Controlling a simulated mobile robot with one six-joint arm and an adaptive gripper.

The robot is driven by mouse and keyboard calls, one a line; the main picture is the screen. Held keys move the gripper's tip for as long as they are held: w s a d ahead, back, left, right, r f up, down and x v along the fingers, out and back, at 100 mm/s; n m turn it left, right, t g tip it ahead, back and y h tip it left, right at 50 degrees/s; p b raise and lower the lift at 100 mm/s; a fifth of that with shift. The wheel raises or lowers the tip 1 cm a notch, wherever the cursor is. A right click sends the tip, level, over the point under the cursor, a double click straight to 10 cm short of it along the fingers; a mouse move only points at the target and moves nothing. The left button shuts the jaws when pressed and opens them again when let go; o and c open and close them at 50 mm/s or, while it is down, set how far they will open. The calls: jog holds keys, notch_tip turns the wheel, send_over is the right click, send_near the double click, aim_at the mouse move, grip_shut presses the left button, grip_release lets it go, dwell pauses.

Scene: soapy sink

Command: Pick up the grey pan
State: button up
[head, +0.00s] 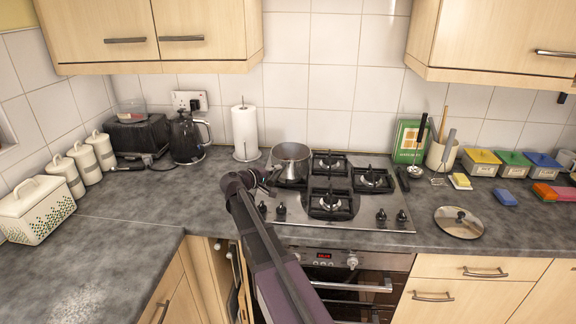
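The grey pan (291,161) sits upright on the back-left burner of the gas hob (390,214). Its inside looks empty from here. My gripper (268,178) is at the pan's front-left side, at the end of my arm, which reaches up from the bottom of the view. The gripper overlaps the pan's lower left edge in the picture. The pan's handle cannot be made out and may be hidden behind the gripper. The fingers are too small and dark to tell whether they are open, shut or touching the pan.
A paper towel roll (245,132) stands just left of the pan, with a black kettle (187,137) farther left. Black pan supports (330,202) lie to the pan's right. A round lid (459,222) lies on the counter at right. The counter at left front is clear.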

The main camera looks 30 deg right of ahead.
grip_shut()
jog(key=shift+r+p, duration=0.3)
notch_tip(320, 180, up, 3)
jog(key=p, duration=0.3)
jog(key=s+r+p, duration=0.1)
jog(key=s, duration=1.5)
jog(key=shift+r, duration=0.25)
jog(key=shift+a, duration=0.1)
